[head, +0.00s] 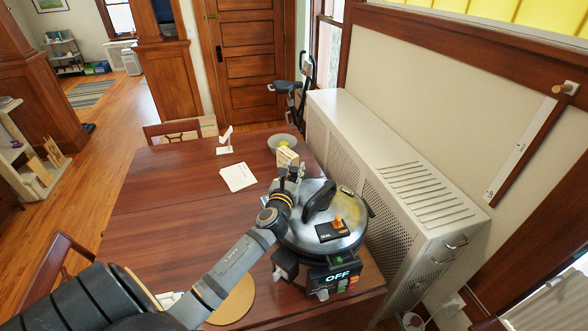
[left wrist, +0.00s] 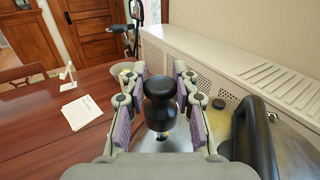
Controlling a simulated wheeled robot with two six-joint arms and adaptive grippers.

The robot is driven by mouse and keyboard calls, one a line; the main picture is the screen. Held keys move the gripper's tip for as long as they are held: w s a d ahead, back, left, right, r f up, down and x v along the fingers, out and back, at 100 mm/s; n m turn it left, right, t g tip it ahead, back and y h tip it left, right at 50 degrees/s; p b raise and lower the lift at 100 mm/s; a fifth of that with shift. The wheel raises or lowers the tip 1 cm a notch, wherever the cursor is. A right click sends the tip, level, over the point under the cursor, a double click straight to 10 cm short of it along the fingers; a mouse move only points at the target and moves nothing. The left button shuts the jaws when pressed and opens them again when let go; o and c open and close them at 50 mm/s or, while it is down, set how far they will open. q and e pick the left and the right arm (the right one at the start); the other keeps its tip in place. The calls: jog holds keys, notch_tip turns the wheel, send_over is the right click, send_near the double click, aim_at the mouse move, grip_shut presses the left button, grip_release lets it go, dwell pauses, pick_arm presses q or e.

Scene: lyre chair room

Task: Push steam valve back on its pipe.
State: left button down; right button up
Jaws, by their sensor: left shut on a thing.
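The steam valve (left wrist: 160,103) is a black knob with a round cap and a narrow waist, upright in the left wrist view. My left gripper (left wrist: 160,112) is shut on it, with one purple-padded finger on each side. A small brass-coloured bit shows just under the valve; I cannot tell whether the valve sits on its pipe. In the head view my left gripper (head: 290,178) is at the far left rim of the pressure cooker (head: 300,235), and the fingers mostly hide the valve. My right gripper is not in view.
The cooker's lid has a black handle (head: 319,200) close right of my gripper, and an "OFF" panel (head: 340,277) in front. Papers (head: 238,177), a bowl (head: 282,142) and a beige box (head: 287,157) lie beyond on the table (head: 160,215). A radiator cover (head: 400,180) stands right.

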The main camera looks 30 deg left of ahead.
aim_at(294, 177)
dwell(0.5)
pick_arm(q)
jog(key=shift+f+b, duration=1)
jog(key=shift+f, duration=0.6)
dwell(0.4)
jog(key=c, duration=1)
grip_release()
jog(key=shift+o, duration=0.2)
jog(key=shift+s, duration=0.1)
jog(key=v, duration=1.1)
jog(key=shift+s+d, duration=0.2)
jog(key=shift+s, duration=0.15)
